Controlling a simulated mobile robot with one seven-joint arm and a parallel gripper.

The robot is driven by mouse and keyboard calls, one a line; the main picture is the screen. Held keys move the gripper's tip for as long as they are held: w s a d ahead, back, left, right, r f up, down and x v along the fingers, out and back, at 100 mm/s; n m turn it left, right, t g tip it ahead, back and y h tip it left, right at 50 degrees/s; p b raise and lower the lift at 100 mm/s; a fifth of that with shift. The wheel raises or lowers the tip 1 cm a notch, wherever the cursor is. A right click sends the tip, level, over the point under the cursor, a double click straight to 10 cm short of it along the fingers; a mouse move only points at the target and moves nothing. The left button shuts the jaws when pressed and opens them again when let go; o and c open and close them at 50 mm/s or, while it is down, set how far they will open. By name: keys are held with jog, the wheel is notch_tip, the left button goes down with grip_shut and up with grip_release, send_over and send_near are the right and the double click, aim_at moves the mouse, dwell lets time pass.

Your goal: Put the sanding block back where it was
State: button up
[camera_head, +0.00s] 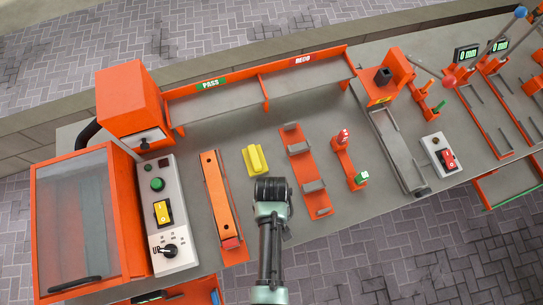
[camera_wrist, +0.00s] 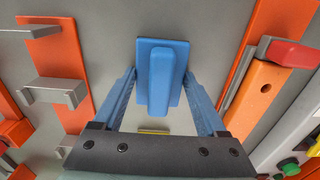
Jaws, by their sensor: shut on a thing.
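A blue block with a raised handle (camera_wrist: 160,75) sits between the blue fingers of my gripper (camera_wrist: 160,85) in the wrist view. The fingers are shut on its sides. I cannot tell whether it touches the table. In the head view my gripper (camera_head: 272,190) is over the grey bench, just below a yellow block with a raised handle (camera_head: 255,160), and it hides the blue block. The yellow block lies on the bench; only a sliver of it (camera_wrist: 153,131) shows in the wrist view.
An orange fixture with a long orange bar (camera_head: 220,195) lies left of my gripper. An orange rail with grey brackets (camera_head: 305,170) lies to the right. A control panel (camera_head: 165,215) stands farther left. PASS and REDO trays (camera_head: 215,100) line the back.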

jog(key=shift+f, duration=0.15)
jog(key=o, duration=1.4)
